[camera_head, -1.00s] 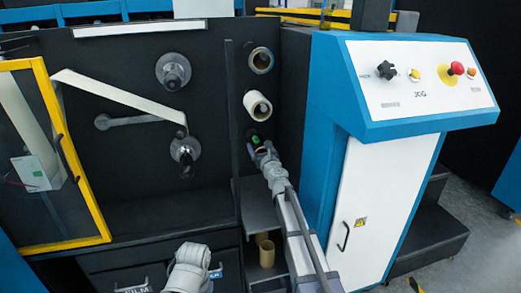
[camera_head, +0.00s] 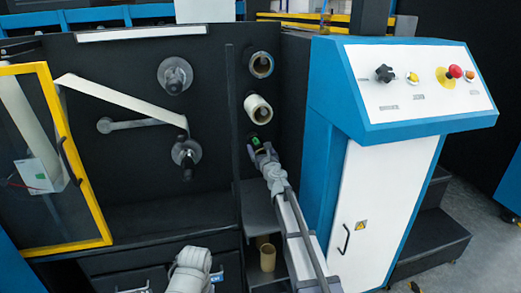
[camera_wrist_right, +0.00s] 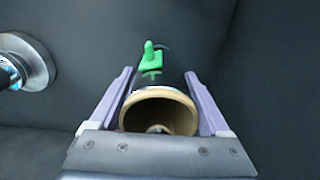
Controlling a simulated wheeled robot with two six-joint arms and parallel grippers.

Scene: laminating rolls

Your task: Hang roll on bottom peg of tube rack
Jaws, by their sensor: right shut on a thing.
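I cannot tell whether the roll touches or surrounds the peg. My left arm shows at the bottom of the head view, but its fingers cannot be made out.
A vertical divider (camera_head: 232,130) stands left of the rack. The blue and white control console (camera_head: 400,95) stands close on the right. Short tubes (camera_head: 267,256) stand on a low shelf.

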